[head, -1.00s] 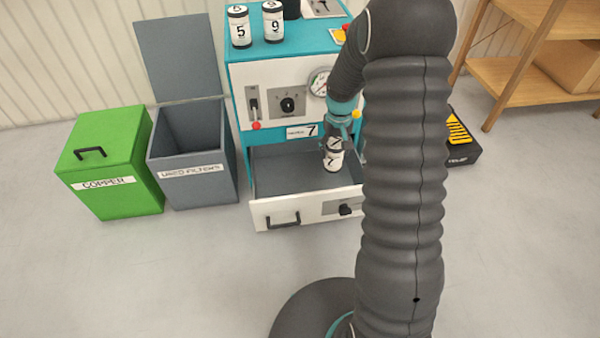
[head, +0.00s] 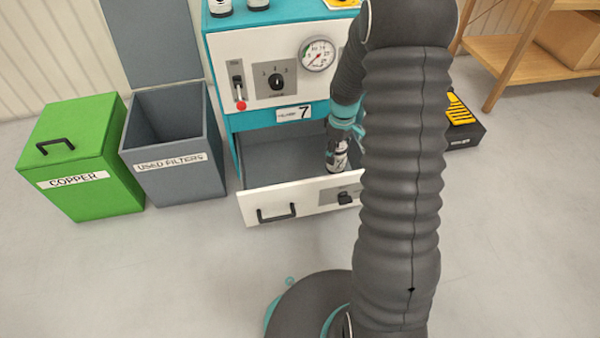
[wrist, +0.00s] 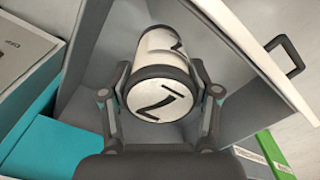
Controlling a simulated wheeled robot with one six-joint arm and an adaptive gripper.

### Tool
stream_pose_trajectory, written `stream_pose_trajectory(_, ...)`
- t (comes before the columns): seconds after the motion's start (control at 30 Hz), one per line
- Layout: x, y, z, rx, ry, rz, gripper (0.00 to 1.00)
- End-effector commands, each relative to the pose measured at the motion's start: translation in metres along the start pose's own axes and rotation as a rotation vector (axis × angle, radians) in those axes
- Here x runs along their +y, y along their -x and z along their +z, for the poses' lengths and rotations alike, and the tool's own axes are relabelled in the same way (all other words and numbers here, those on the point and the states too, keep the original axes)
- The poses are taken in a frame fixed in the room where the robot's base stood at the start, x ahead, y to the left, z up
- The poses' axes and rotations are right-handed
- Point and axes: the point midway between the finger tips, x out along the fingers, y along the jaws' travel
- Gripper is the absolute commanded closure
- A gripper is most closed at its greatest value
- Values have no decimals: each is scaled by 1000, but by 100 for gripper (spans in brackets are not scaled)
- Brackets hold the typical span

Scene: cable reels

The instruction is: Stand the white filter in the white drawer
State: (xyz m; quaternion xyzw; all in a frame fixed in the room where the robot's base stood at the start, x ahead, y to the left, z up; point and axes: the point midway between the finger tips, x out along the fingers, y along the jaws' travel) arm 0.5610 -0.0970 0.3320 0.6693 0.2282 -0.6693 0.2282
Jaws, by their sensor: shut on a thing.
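The white filter (head: 337,158), a can with dark bands and a black 7, is inside the open white drawer (head: 265,203), toward its right side. The filter also shows in the wrist view (wrist: 160,95), its numbered end facing the camera. My gripper (head: 344,128) is above the filter, with its fingers around it; in the wrist view my gripper (wrist: 160,82) is shut on both sides of it. The filter looks about upright. I cannot tell whether its base touches the drawer floor. My arm hides the drawer's right end.
A teal machine (head: 222,125) with dial and gauge rises behind the drawer. To its left stand an open grey used-filters bin (head: 180,180) and a green copper box (head: 85,195). A wooden shelf (head: 520,75) is at the right. The drawer's left part is empty.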

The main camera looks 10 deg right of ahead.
Motion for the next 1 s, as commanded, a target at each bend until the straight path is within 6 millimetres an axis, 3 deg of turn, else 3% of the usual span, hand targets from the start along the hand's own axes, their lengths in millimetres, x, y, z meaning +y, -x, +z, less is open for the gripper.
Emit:
stream_pose_trajectory(0.5, -47, -57, -83, 0, 1, 0, 84)
stream_pose_trajectory(0.77, -52, -68, -92, 0, -3, 0, 84)
stream_pose_trajectory(1.0, -52, -99, -91, -1, -3, -1, 84)
